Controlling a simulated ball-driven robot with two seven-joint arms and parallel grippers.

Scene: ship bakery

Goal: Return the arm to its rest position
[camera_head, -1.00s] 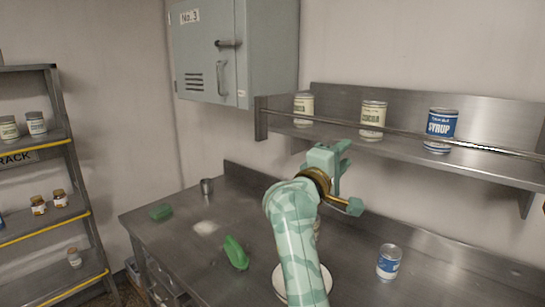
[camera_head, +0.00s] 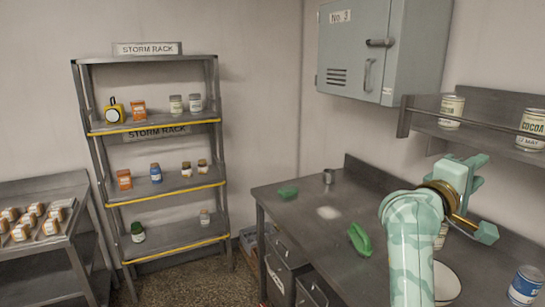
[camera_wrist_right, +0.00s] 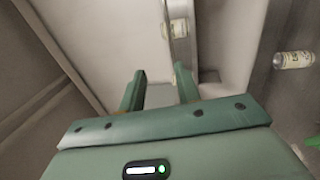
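My right arm (camera_head: 411,245) rises from the bottom edge in the head view, in front of the steel counter. Its gripper (camera_head: 480,197) is raised in front of the wall shelf, pointing to the right. The fingers stand apart. In the right wrist view the gripper (camera_wrist_right: 162,86) shows two separate green fingers with nothing between them. My left gripper is not in view.
The steel counter (camera_head: 300,208) holds a green object (camera_head: 360,239), a small metal cup (camera_head: 329,176), a white bowl (camera_head: 449,284) partly behind my arm, and a blue-and-white can (camera_head: 525,284). A grey cabinet (camera_head: 352,50) hangs above. The storm rack (camera_head: 165,197) stands left; floor (camera_head: 190,275) shows before it.

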